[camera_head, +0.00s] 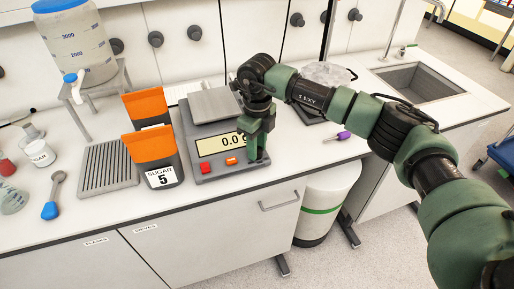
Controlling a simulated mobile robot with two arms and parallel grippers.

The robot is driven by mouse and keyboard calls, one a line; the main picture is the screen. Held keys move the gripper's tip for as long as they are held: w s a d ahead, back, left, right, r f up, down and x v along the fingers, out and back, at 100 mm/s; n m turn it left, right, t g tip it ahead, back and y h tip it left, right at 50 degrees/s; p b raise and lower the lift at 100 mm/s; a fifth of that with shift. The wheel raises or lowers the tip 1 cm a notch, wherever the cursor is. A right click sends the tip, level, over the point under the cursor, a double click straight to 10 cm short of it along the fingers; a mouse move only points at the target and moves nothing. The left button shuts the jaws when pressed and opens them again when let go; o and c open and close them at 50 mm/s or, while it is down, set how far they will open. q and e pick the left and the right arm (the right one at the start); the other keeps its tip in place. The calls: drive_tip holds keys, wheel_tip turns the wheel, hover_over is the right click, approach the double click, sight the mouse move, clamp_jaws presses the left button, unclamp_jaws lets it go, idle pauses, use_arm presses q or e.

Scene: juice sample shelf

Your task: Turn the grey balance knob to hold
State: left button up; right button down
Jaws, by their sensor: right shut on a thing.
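The balance (190,150) is a grey box on the white bench with a flat square weighing pan (214,104) on top. Its display (222,143) reads about 0.0, with the right end covered. A red button (205,168) and an orange button (231,161) are on its front. My right gripper (257,158) points down at the front right corner of the balance. It is shut on the grey balance knob, which its green fingers hide, so I cannot tell the knob's setting. My left gripper is not in view.
A purple item (343,136) lies right of my gripper.

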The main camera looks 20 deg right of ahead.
drive_tip(key=shift+w+r, duration=0.1)
idle(0.3)
drive_tip(key=c, duration=1.1)
unclamp_jaws()
drive_tip(key=shift+o, duration=0.2)
drive_tip(key=shift+r, duration=0.35)
wheel_tip(320, 180, up, 7)
drive_tip(key=shift+b, duration=1)
